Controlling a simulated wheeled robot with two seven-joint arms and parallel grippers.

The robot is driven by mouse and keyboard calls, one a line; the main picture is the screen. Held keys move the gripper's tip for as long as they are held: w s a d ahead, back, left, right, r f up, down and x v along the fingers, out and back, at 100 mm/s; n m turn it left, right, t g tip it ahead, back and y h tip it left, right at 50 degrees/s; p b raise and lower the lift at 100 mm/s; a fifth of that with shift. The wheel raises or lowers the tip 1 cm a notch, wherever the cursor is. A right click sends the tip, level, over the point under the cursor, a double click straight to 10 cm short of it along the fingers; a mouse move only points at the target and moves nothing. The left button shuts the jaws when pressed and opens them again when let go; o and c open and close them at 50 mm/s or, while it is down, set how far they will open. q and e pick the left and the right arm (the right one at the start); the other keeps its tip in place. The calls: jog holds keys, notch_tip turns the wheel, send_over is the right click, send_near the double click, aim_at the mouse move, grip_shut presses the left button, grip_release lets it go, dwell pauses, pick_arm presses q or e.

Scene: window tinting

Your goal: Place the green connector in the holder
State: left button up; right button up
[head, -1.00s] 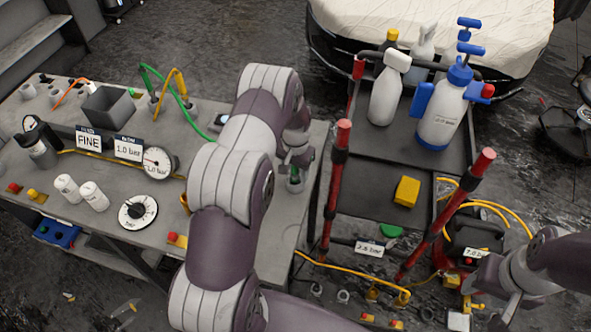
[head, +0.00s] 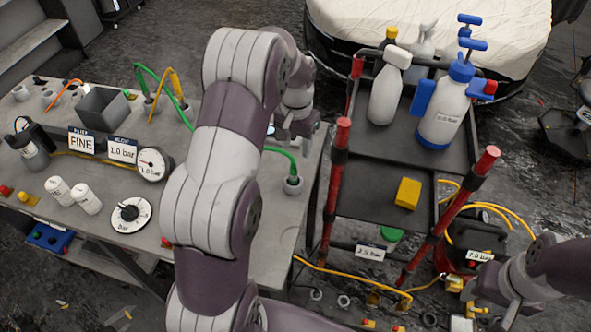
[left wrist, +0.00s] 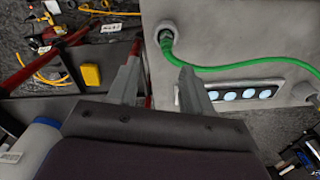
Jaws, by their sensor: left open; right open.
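The green connector (head: 293,172) stands upright at the end of a green hose, with its lower end inside a small grey round holder (head: 292,187) near the bench's right edge. In the left wrist view the connector (left wrist: 166,40) also sits inside the holder's ring, near the panel's edge. My left gripper (head: 296,138) is open and empty, above and beyond the connector and apart from it. Its two fingers (left wrist: 158,72) show with a gap between them. My right gripper (head: 483,298) is open at the lower right, away from the bench.
A red-posted cart with a spray bottle (head: 385,90) and a blue-white pump sprayer (head: 440,110) stands right of the bench. A yellow block (head: 407,193) lies on its lower shelf. A gauge (head: 153,164) and grey bin (head: 103,107) are left of my arm.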

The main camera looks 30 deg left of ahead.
pick_arm(q)
jog(key=s+d+r, duration=0.1)
jog(key=s+d, duration=0.4)
jog(key=s, duration=0.4)
jog(key=s+d+r+t, duration=0.1)
jog(key=s+d, duration=0.4)
jog(key=s, duration=0.5)
jog(key=shift+d+r, duration=0.3)
jog(key=shift+r, duration=0.2)
jog(key=shift+s+d+f+b, duration=0.1)
jog(key=shift+f+b, duration=0.5)
